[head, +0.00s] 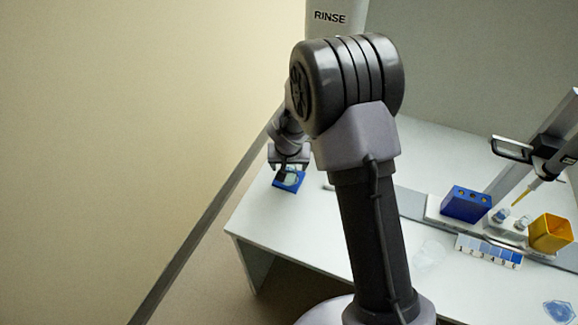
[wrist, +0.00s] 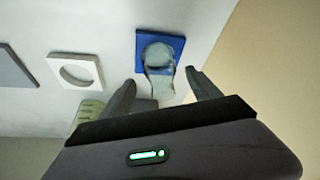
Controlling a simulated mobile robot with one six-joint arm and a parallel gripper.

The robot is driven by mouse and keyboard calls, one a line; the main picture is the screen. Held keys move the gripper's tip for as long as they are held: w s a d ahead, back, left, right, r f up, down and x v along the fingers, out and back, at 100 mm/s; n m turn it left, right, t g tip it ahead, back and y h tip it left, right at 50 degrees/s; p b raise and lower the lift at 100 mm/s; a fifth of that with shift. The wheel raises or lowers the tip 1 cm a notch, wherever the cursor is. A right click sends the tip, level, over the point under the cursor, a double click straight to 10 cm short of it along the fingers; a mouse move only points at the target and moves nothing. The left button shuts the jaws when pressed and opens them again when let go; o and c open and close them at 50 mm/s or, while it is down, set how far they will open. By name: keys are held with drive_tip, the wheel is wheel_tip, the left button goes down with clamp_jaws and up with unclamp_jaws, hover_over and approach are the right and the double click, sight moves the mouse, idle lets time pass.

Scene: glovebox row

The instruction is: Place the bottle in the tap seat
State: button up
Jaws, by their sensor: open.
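A translucent grey bottle (wrist: 158,70) is at the round opening of a blue square seat (wrist: 176,42) in the wrist view. Its upper end overlaps the opening, and its body extends toward my gripper. I cannot tell how deep it sits. My gripper (wrist: 160,82) is open, with one finger on each side of the bottle and visible gaps to both. In the head view the blue seat (head: 290,181) lies at the table's far left, with my gripper (head: 289,164) right above it. The bottle is hard to make out there. Neither seat shows a readable label.
A white square seat (wrist: 88,67) with an empty round hole is left of the blue one, with a grey plate (wrist: 14,68) beyond. A RINSE container (head: 330,16) stands behind. A blue block (head: 466,204) and yellow cup (head: 550,233) are at right.

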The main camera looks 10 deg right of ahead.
drive_tip(key=s+r+m+p, duration=0.1)
drive_tip(key=s+r, duration=0.4)
drive_tip(key=r, duration=0.5)
drive_tip(key=s+r+p, duration=0.1)
drive_tip(key=s+r, duration=0.4)
drive_tip(key=r, duration=0.5)
drive_tip(key=s+a+r+y, duration=0.1)
drive_tip(key=s+r, duration=0.3)
drive_tip(key=s, duration=0.7)
drive_tip(key=s+a+r+t+y, duration=0.1)
drive_tip(key=s+r, duration=0.4)
drive_tip(key=s, duration=0.5)
drive_tip(key=shift+s+a+m+t+y, duration=0.3)
drive_tip(key=shift+s+a+y, duration=0.15)
drive_tip(key=shift+a, duration=0.35)
